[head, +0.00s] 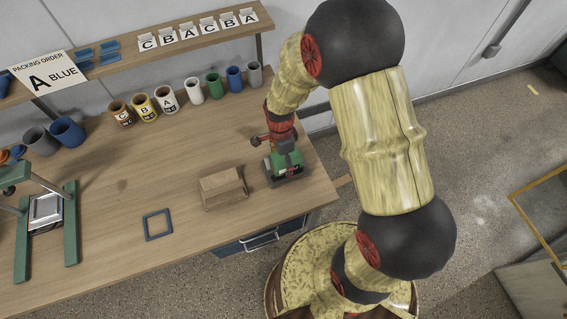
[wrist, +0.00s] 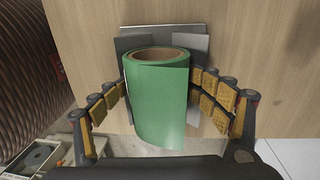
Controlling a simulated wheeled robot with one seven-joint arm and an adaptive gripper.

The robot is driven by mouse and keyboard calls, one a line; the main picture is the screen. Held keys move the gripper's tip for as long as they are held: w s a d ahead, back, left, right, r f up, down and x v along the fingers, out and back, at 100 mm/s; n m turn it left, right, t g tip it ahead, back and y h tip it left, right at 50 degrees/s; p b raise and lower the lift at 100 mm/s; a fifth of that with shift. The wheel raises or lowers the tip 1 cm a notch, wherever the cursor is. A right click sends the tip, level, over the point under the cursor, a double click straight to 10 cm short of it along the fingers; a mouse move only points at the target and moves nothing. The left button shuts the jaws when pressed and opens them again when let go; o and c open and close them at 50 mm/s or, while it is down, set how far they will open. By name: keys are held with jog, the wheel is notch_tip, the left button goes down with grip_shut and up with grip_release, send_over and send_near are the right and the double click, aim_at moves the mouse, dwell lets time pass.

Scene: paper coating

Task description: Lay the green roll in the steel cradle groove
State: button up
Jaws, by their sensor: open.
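The green roll (wrist: 157,105), with a brown core ring at its far end, sits between my fingers in the wrist view. A grey steel cradle (wrist: 160,31) shows behind and on both sides of it. The roll appears to lie between the cradle's side walls; its underside is hidden, so I cannot tell how fully it is seated. My gripper (wrist: 160,87) is open, with fingers spread on either side of the roll and small gaps showing. In the head view my gripper (head: 284,160) is low over the table's right end, partly covering the green roll (head: 290,167).
A wooden block stand (head: 222,187) is just left of my gripper on the wooden table (head: 130,190). A blue square frame (head: 158,224) lies farther left, before a green press (head: 71,225). Several cups line the back under a shelf (head: 190,40). The table's right edge is close.

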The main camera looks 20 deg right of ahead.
jog(key=r, duration=0.8)
jog(key=w+r, duration=0.1)
jog(key=r, duration=0.3)
jog(key=shift+w, duration=0.1)
jog(key=shift+f, duration=0.1)
jog(key=shift+n, duration=1.2)
jog(key=s+n, duration=0.1)
jog(key=n, duration=0.1)
jog(key=s+n, duration=0.2)
jog(key=s+r+n+t+b, duration=0.1)
jog(key=s+r+n+t, duration=0.2)
jog(key=r, duration=0.7)
jog(key=s+d+r+n+t+b, duration=0.1)
jog(key=s+r+n+t+b, duration=0.1)
jog(key=s+r+n, duration=0.6)
jog(key=shift+s+r+n+t+b, duration=0.3)
jog(key=shift+s+r+t, duration=0.2)
jog(key=shift+r+t, duration=0.4)
jog(key=shift+c, duration=1.2)
